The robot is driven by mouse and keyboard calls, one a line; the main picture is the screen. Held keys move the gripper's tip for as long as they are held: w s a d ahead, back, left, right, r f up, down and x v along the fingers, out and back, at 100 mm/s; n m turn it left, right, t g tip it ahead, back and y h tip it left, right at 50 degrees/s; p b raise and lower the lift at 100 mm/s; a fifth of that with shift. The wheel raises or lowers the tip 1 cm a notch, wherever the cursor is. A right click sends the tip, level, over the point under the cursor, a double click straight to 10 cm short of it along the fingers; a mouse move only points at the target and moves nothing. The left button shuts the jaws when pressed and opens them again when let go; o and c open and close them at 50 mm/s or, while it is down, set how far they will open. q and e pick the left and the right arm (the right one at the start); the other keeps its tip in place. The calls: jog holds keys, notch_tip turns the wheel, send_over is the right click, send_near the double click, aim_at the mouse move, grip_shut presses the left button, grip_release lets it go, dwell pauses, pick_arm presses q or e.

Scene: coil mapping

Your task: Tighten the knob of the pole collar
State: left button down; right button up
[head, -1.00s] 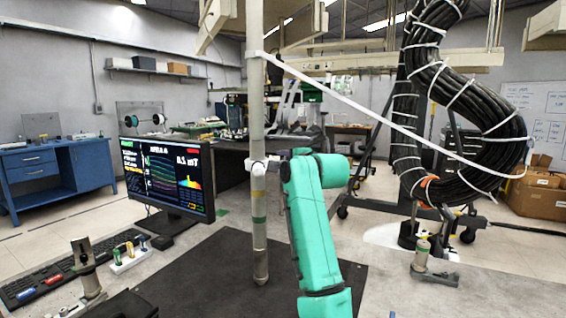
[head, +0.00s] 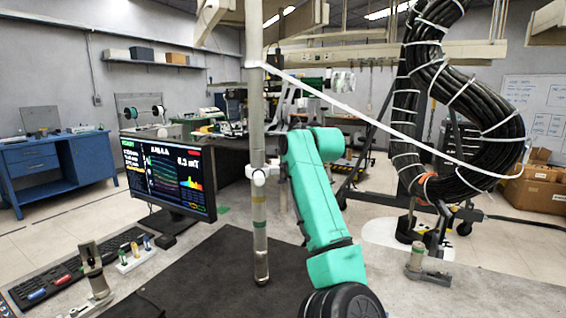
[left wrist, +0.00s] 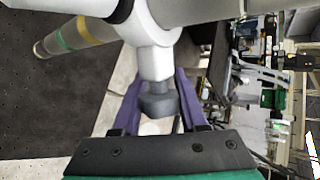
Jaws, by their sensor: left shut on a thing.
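The upright metal pole (head: 258,120) stands on the dark mat, with yellow and green bands on its lower part. The white pole collar (head: 262,173) sits around it at about mid-height, and its ring shows at the top of the left wrist view (left wrist: 155,40). The dark grey knob (left wrist: 157,104) is at the end of the collar's white neck. My left gripper (left wrist: 158,90) has its two purple fingers on either side of the knob and is shut on it. In the head view my teal arm hides most of the gripper. My right gripper is not in view.
A white strip (head: 390,120) runs from the upper pole to a black cable coil (head: 465,100) at right. A monitor (head: 168,178) and keyboard (head: 75,265) stand left of the dark mat (head: 190,275). A small metal stand (head: 95,275) is at front left.

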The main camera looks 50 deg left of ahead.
pick_arm(q)
jog(key=shift+s+d+f+g+h+p, duration=0.1)
jog(key=shift+g+h+p, duration=0.3)
jog(key=shift+h+p, duration=0.5)
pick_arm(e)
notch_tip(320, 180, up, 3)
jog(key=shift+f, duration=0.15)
pick_arm(q)
jog(key=shift+f, duration=0.1)
jog(key=shift+c, duration=2.2)
grip_release()
jog(key=shift+d, duration=0.1)
jog(key=shift+d+r, duration=0.3)
jog(key=b+v, duration=0.2)
jog(key=v, duration=1.1)
jog(key=shift+d+r, duration=0.2)
jog(key=shift+d, duration=0.05)
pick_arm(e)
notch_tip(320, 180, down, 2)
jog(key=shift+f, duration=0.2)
